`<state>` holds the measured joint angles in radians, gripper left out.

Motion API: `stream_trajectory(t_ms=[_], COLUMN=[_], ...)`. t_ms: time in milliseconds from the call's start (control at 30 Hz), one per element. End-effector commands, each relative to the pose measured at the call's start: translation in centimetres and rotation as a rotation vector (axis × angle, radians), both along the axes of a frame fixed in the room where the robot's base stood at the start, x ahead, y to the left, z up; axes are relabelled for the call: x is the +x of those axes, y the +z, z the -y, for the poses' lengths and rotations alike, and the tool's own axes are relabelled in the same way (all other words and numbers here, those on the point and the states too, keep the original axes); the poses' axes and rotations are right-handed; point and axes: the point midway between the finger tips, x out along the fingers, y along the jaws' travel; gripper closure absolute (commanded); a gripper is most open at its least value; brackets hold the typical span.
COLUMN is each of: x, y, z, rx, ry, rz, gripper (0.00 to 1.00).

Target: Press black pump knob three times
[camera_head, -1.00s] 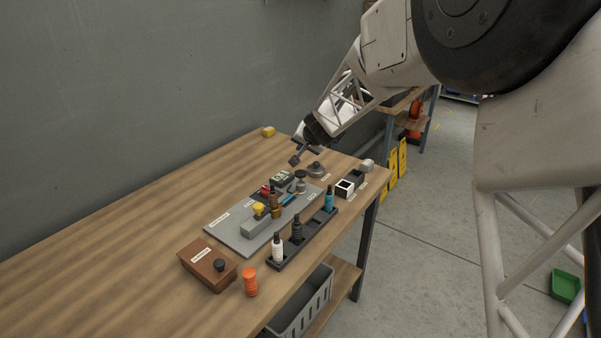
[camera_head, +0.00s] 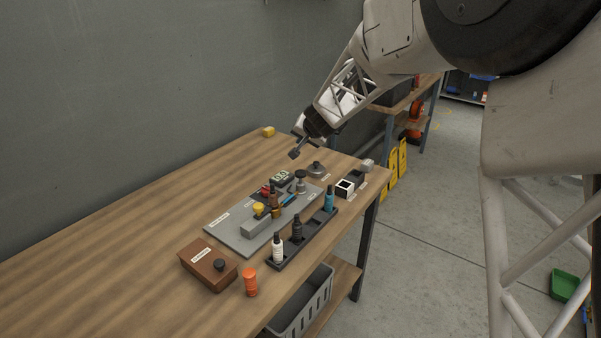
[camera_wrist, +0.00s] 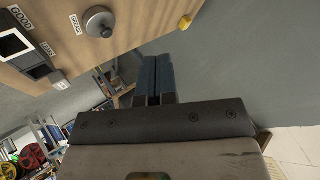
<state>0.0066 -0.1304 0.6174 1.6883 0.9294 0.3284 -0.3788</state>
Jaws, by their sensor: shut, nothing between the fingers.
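My gripper (camera_head: 294,154) is shut and empty, held in the air above the far part of the bench. In the wrist view its fingers (camera_wrist: 152,78) are together and touch nothing. A dark round-topped knob (camera_head: 300,174) stands upright on the far end of the grey board, below my gripper and slightly right. Another black knob (camera_head: 219,264) sits on the brown box (camera_head: 199,261) at the near left. I cannot tell for sure which is the pump knob. A grey round piece with a raised knob (camera_head: 317,168) stands beyond the board; it also shows in the wrist view (camera_wrist: 99,22).
The grey board (camera_head: 237,235) carries a yellow-topped piece (camera_head: 259,208), an amber bottle and a small display (camera_head: 282,178). A black rack (camera_head: 286,257) holds several bottles. An orange piece (camera_head: 250,283) stands near the front edge. The bench's left side is clear.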

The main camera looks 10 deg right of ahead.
Motion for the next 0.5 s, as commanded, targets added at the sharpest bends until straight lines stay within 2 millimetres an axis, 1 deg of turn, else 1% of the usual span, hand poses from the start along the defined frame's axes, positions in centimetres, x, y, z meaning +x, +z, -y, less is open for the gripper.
stream_trajectory(t_ms=[167,500], x=[0.0,0.0], y=[-1.4,-4.9], z=[0.0,0.0], rx=[-0.001,0.000], ry=[-0.001,0.000], rz=[0.000,-0.001], gripper=[1.00,1.00])
